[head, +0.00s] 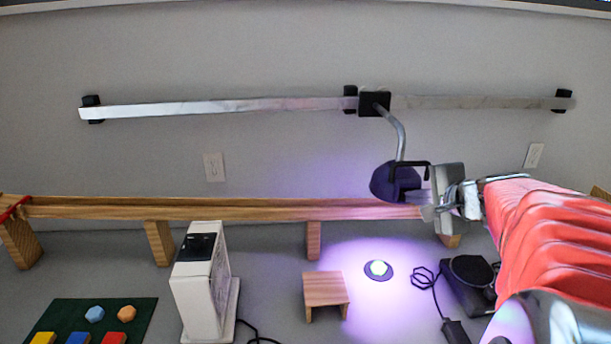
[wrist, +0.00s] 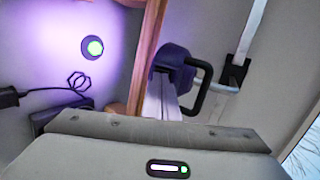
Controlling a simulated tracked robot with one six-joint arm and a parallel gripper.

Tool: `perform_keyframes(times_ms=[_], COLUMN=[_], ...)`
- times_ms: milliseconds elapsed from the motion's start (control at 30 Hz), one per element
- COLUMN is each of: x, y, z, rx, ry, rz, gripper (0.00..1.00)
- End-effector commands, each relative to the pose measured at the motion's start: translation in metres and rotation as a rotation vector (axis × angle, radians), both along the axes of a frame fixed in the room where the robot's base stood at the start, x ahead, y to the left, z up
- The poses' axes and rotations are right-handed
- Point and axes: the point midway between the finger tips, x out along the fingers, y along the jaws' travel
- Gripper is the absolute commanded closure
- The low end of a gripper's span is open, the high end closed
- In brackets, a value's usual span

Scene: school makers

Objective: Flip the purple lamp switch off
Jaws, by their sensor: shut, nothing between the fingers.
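The purple lamp (head: 386,181) hangs from a bent metal arm on a wall rail and is lit, throwing purple light downward. A black handle-like bracket (head: 410,165) juts from it. In the wrist view the purple lamp (wrist: 172,60) sits just beyond my fingertips, with the black bracket (wrist: 207,88) to their right. My gripper (head: 424,204) is shut and empty, right beside the lamp's right side. The gripper (wrist: 163,98) also shows in the wrist view. I cannot tell whether it touches the lamp. A separate switch on the lamp cannot be made out.
A wooden rail (head: 270,209) runs below the lamp. A green board (head: 140,312) holds coloured blocks.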

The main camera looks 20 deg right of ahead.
Motion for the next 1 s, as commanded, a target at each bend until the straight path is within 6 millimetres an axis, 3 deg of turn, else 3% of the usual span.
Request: perform_keyframes(times_ms=[400, 1000], x=[0.014, 0.019], y=[0.007, 0.006], z=[0.000, 0.000], rx=[0.000, 0.001], ry=[-0.001, -0.001], rz=[0.007, 0.004], gripper=[1.00, 1.00])
